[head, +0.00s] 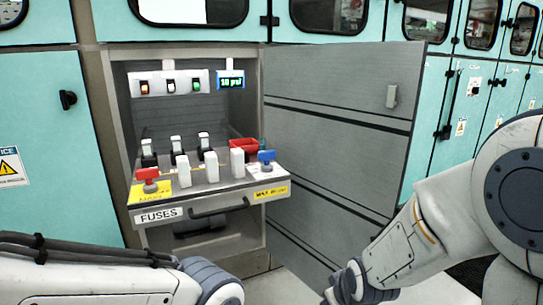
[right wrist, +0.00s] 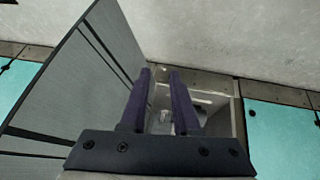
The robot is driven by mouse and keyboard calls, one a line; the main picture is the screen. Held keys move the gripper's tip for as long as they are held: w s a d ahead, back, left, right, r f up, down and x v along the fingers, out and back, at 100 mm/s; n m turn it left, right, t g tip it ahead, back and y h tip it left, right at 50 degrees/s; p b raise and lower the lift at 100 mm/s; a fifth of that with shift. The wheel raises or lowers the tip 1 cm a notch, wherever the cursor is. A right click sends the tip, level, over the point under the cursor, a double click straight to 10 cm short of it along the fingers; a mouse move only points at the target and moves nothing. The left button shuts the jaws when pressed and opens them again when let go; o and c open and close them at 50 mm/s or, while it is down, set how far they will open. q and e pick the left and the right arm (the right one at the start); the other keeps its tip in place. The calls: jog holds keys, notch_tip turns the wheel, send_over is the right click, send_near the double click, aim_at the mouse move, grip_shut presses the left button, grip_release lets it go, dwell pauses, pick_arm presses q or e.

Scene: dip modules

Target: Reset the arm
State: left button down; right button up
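My left arm (head: 100,281) comes in along the bottom left of the head view; its gripper is outside the frame. My right arm (head: 440,220) reaches in from the right and bends down past the open cabinet door; its gripper is hidden below the frame edge there. In the right wrist view my right gripper (right wrist: 161,85) shows two purple fingers held apart with nothing between them. Beyond them are the grey door (right wrist: 75,90) and the cabinet's interior.
The open door (head: 335,130) extends right. Turquoise cabinets (head: 35,150) surround it.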

jog(key=s+d+m+g, duration=0.4)
jog(key=s+d+m, duration=0.1)
jog(key=s, duration=0.3)
jog(key=s+a+r+n+g+p, duration=0.2)
jog(key=s+a+r+n+p, duration=0.55)
jog(key=s+a+r, duration=0.6)
notch_tip(320, 180, up, 37)
jog(key=p, duration=3.7)
jog(key=shift+a, duration=0.15)
jog(key=shift+f, duration=0.1)
